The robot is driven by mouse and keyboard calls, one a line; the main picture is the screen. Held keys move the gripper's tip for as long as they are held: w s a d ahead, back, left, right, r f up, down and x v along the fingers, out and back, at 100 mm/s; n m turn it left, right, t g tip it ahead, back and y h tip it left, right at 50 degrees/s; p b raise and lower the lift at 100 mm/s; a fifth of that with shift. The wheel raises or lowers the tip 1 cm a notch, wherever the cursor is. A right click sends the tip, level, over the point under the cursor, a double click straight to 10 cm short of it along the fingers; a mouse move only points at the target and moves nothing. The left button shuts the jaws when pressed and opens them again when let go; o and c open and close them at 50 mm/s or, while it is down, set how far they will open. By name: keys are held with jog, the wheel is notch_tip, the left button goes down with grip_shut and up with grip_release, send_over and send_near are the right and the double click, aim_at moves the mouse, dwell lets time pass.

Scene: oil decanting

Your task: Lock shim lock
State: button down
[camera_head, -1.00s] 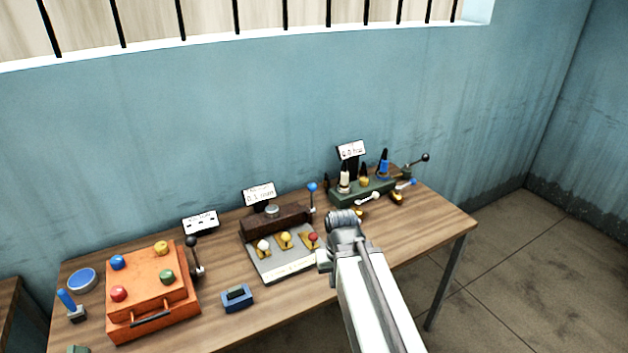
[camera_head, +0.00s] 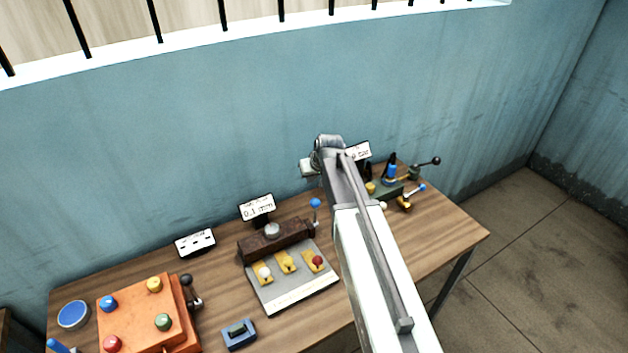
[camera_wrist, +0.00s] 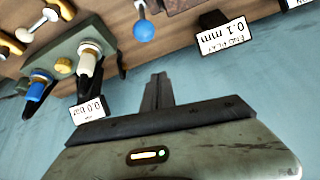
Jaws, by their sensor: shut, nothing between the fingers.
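The shim station has a dark brown block (camera_head: 275,240) behind a grey plate (camera_head: 290,296) that carries three yellow shims with white, yellow and red knobs. A lever with a blue ball (camera_head: 315,203) stands upright at the block's right end; I take it for the shim lock. The ball also shows at the top of the wrist view (camera_wrist: 144,31). My gripper (camera_wrist: 158,80) is shut and empty, apart from the ball, in front of the blue wall in that view. In the head view my arm's end is above and right of the lever, and the fingertips are not clear.
A sign reading 0.1 mm (camera_head: 257,208) stands behind the block. A green station (camera_head: 385,190) with bottle-like parts is at right, partly behind my arm. An orange box (camera_head: 140,318) with coloured knobs and a blue device (camera_head: 239,334) are at left.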

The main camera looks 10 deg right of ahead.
jog(key=shift+s+d+r, duration=0.1)
jog(key=shift+d+r, duration=0.25)
jog(key=shift+d, duration=0.35)
